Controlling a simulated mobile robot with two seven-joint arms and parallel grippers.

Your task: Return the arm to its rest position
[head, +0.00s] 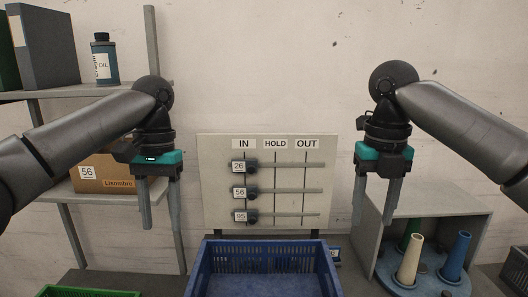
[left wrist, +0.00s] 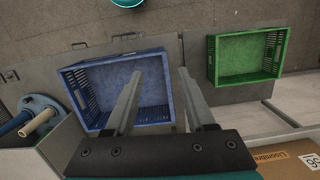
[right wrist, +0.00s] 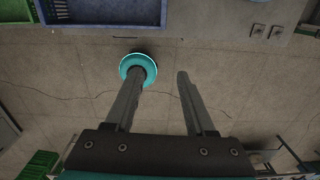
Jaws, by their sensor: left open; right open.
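My left gripper (head: 163,240) hangs with its fingers pointing down, left of the sign board. Its fingers are apart with nothing between them; they also show in the left wrist view (left wrist: 160,75). My right gripper (head: 373,222) hangs the same way, right of the board and in front of the grey cabinet's left side. Its fingers are apart and empty in the right wrist view (right wrist: 161,76). Both arms are raised, bent at the dark wrist joints, and neither gripper touches anything.
An IN/HOLD/OUT board (head: 290,205) with three sliders under IN stands against the wall. An empty blue crate (head: 262,251) sits below, with a green crate (left wrist: 221,79) beside it. A cabinet (head: 433,212) holds cones at right. Shelves (head: 110,90) with a carton (head: 98,172) stand left.

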